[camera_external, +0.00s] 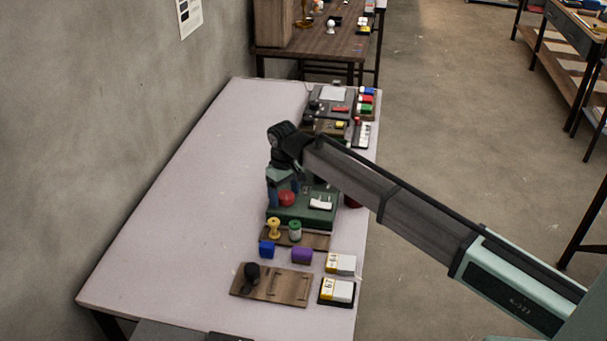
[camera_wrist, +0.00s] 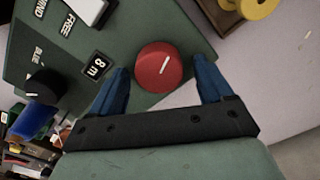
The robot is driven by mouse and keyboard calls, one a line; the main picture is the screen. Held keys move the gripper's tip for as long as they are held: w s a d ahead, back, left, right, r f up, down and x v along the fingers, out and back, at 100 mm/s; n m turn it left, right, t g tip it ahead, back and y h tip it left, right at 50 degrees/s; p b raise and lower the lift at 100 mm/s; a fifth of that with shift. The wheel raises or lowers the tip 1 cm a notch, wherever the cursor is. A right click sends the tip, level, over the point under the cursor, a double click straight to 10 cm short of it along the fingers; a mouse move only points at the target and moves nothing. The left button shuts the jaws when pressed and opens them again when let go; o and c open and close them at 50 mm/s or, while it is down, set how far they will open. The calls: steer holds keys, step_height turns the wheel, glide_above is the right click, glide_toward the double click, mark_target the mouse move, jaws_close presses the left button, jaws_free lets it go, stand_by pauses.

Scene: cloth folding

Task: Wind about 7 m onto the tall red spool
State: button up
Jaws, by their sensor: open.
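A green winding machine (camera_external: 300,215) stands on the table, also in the wrist view (camera_wrist: 165,25). It bears a red knob (camera_wrist: 158,68) with a white line, a black knob (camera_wrist: 44,84) with its mark near the label BLUE, and a small display (camera_wrist: 97,67) reading 8 m. A white switch (camera_wrist: 88,10) sits by the labels FREE and WIND. My gripper (camera_wrist: 160,67) is open, its blue fingers spread either side of the red knob with gaps showing. A dark red object (camera_external: 352,201) is mostly hidden behind my arm; I cannot tell whether it is the tall red spool.
A yellow spool (camera_external: 274,229) and a green spool (camera_external: 295,231) stand on a wooden board in front. The table's left side (camera_external: 190,220) is clear.

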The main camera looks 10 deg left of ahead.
mark_target(285, 194)
step_height(285, 194, up, 14)
stand_by(0.7)
steer(key=shift+f, duration=0.1)
stand_by(0.6)
